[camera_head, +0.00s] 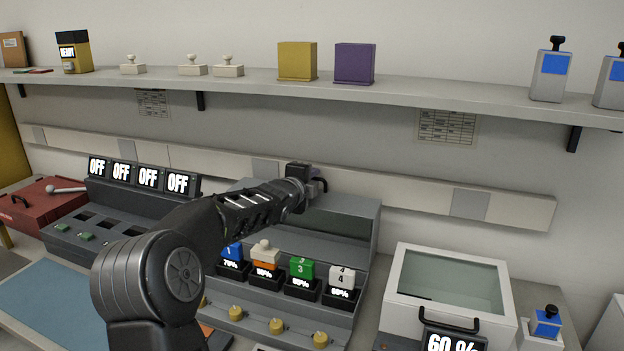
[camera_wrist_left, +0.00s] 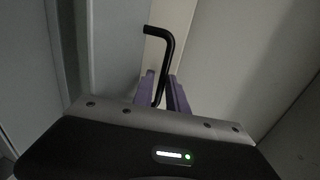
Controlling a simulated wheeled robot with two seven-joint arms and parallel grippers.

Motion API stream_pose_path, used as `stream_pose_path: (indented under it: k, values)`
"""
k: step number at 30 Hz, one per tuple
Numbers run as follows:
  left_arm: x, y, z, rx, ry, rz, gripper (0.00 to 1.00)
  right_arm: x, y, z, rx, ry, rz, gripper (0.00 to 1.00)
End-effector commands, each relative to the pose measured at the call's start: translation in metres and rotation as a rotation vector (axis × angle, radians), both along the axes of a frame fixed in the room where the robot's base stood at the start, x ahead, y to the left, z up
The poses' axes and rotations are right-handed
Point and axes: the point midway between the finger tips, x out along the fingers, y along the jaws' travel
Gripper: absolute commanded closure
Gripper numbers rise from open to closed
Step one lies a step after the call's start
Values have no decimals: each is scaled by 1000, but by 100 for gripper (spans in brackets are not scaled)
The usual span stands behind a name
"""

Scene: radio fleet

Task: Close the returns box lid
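My left arm reaches in to the grey housing (camera_head: 345,222) behind the battery slots. Its gripper (camera_head: 312,186) is at a black handle (camera_head: 323,186) near the top of this housing. In the left wrist view the bent black handle (camera_wrist_left: 166,50) passes between the two purple fingers (camera_wrist_left: 162,90), which stand close on both sides of it. The fingers look shut on it; full contact is hard to see. No label names the returns box, and the arm hides part of the housing, so I cannot tell which part is its lid. My right gripper is not in view.
A white box (camera_head: 402,318) with a glass top and black front handle stands at the right. A red box (camera_head: 40,212) lies far left. Coloured batteries (camera_head: 302,268) sit in front of the housing. A shelf (camera_head: 400,94) with stamps and boxes runs above.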

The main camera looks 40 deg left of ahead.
Motion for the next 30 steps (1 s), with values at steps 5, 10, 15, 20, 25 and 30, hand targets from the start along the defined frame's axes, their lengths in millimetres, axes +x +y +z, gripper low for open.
stream_pose_path:
  k: [5,10,15,20,25,30]
  values:
    - [0,0,0,0,0,0,89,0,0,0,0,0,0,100]
    - [0,0,0,0,0,0,100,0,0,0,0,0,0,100]
    - [-1,0,0,0,0,0,100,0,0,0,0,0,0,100]
    - [-1,0,0,0,1,1,100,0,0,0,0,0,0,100]
    - [-1,0,0,0,1,1,100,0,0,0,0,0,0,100]
    - [-1,0,0,0,1,1,100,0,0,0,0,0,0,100]
